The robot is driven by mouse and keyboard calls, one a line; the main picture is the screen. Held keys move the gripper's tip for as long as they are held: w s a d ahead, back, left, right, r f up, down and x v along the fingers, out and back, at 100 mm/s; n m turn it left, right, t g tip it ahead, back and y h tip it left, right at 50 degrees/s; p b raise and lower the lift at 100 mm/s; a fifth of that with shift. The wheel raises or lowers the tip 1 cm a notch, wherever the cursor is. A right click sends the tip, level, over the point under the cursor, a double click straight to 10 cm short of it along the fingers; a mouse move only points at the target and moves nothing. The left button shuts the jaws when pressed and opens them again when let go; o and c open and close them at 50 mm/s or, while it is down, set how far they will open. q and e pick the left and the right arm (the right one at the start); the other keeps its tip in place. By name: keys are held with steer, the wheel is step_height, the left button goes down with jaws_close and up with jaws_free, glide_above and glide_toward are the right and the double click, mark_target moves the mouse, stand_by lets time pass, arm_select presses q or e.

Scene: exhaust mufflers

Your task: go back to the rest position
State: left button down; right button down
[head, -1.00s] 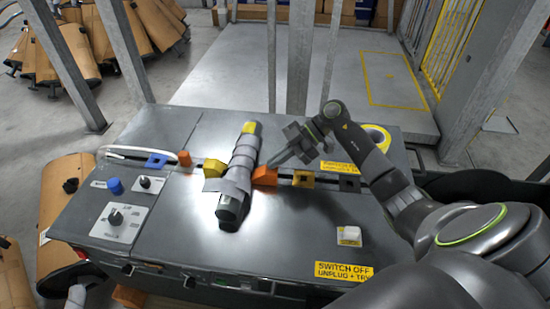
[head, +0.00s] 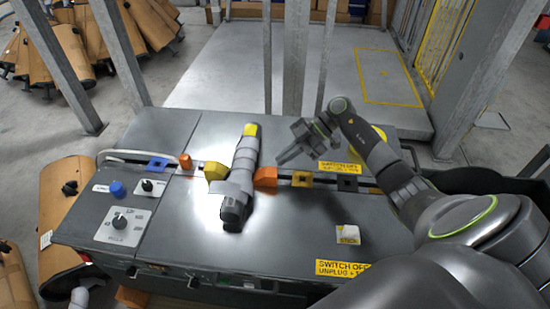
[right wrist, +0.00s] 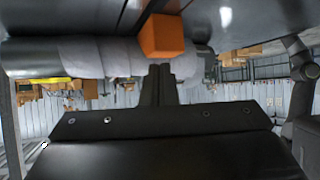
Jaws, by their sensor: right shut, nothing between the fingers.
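My right gripper (head: 282,159) is shut and empty. It hangs above the bench just right of the muffler, apart from it. Its closed fingers also show in the right wrist view (right wrist: 160,84). The muffler (head: 238,180), wrapped in grey with a yellow far end, lies lengthwise on the bench between a yellow block (head: 215,171) and an orange block (head: 265,177). In the right wrist view, the muffler (right wrist: 120,56) lies across the top with the orange block (right wrist: 162,37) before it. My left gripper is not in view.
The grey bench (head: 285,235) has a rail with colored blocks, a knob panel (head: 122,224) at left and a small white block (head: 347,234) at right. A yellow tape roll is partly hidden behind my right arm. Metal posts (head: 297,60) stand behind.

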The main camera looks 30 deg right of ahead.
steer(key=d, duration=0.3)
steer(key=s+d+b, duration=0.1)
steer(key=d, duration=0.4)
steer(key=shift+s+d+f, duration=0.15)
steer(key=shift+d, duration=0.25)
steer(key=shift+s+d, duration=0.1)
steer(key=shift+d, duration=0.55)
